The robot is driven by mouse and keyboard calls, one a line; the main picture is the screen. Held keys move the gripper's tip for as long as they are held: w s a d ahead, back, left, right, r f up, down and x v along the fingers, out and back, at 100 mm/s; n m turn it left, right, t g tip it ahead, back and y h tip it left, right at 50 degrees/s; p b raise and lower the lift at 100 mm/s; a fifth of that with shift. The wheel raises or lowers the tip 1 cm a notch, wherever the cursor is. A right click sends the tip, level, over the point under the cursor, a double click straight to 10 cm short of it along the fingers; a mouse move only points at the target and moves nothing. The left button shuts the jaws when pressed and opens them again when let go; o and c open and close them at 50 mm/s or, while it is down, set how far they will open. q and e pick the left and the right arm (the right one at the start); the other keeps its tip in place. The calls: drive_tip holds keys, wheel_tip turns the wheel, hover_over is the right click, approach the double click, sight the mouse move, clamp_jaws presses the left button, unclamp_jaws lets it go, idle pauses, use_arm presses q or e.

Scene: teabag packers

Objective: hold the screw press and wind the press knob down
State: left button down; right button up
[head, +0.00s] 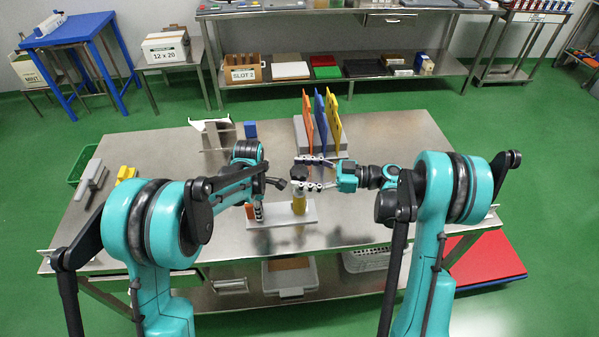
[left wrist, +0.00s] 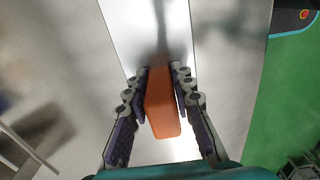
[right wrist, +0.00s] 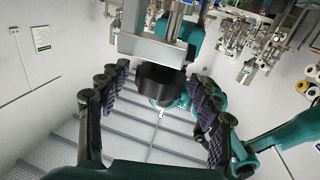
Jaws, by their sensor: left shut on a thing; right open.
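The screw press stands on a pale base plate (head: 285,220) near the front of the steel table. Its black knob (head: 299,171) is at the top, above a yellowish part (head: 299,204). An orange block (head: 250,212) is at the left of the base. My left gripper (head: 255,211) is shut on the orange block, which shows between its fingers in the left wrist view (left wrist: 162,105). My right gripper (head: 296,172) is open, with its fingers on either side of the knob. In the right wrist view the knob (right wrist: 160,83) sits between the fingers, with gaps visible at both sides.
A rack with orange, blue and yellow boards (head: 321,120) stands behind the press. A grey and white holder (head: 214,132) is at the back left. Yellow (head: 126,173) and grey (head: 93,175) items lie at the left. The table is clear at the right back.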

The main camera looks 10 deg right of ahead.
drive_tip(key=shift+w+a, duration=0.1)
drive_tip(key=shift+a, duration=0.25)
drive_tip(key=c, duration=1.2)
drive_tip(key=shift+m+t, duration=0.3)
drive_tip(key=shift+t, duration=0.1)
drive_tip(key=m+t+h, duration=0.1)
drive_tip(key=t, duration=0.1)
drive_tip(key=m+t+h, duration=0.1)
drive_tip(key=m+t, duration=0.1)
drive_tip(key=t, duration=0.1)
drive_tip(key=shift+a+m+h, duration=0.1)
drive_tip(key=shift+m+h, duration=0.2)
drive_tip(key=shift+m+t+h, duration=0.8)
drive_tip(key=shift+m+t, duration=0.1)
drive_tip(key=shift+t, duration=0.6)
